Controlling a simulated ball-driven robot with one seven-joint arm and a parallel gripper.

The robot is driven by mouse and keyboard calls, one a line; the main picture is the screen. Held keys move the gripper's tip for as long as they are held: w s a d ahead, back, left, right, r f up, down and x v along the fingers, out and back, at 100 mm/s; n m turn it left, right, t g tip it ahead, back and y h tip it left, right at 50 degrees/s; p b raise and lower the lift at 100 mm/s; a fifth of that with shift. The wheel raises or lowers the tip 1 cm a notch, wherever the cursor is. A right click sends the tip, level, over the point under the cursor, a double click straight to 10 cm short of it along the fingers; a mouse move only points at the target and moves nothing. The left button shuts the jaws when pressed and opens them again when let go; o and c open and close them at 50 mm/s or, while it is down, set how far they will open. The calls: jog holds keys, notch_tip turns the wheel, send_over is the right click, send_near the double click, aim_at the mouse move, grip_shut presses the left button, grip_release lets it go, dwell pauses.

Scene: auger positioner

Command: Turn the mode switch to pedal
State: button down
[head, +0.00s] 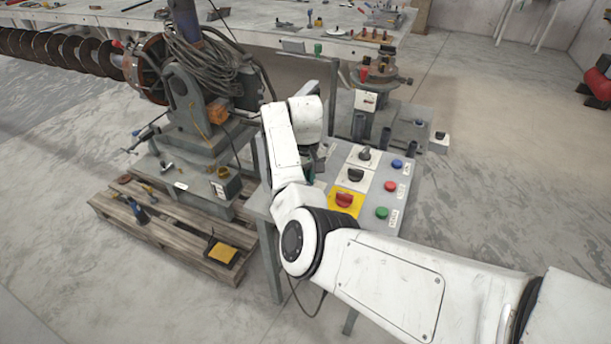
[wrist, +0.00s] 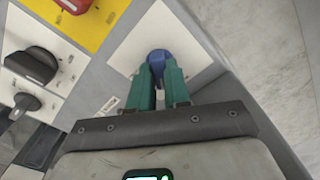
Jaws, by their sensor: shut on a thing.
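A blue knob (wrist: 158,57) stands on a white plate (wrist: 197,42) of the control panel in the wrist view. My gripper (wrist: 159,76) has its green fingers shut on the knob, one on each side. The fingers hide part of the knob, and I cannot read its setting or a mode or pedal mark. In the head view, my arm covers this part of the grey control panel (head: 381,216), and my gripper is mostly hidden.
Beside the knob are a red switch (head: 344,200) on a yellow plate and two black rotary switches (head: 364,155) (head: 355,174). Blue (head: 397,164), red (head: 390,186) and green (head: 382,213) buttons line the panel's right side. A wooden pallet (head: 172,235) bears the machine at left.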

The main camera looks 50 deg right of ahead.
jog(key=m, duration=0.5)
jog(key=shift+m+p, duration=0.3)
jog(key=shift+p, duration=0.1)
jog(key=m, duration=0.5)
jog(key=shift+m, duration=0.3)
jog(key=c, duration=1.1)
grip_release()
jog(key=shift+r, duration=0.1)
notch_tip(320, 180, up, 11)
jog(key=shift+f+b, duration=0.15)
jog(key=shift+b, duration=0.5)
jog(key=shift+f, duration=0.15)
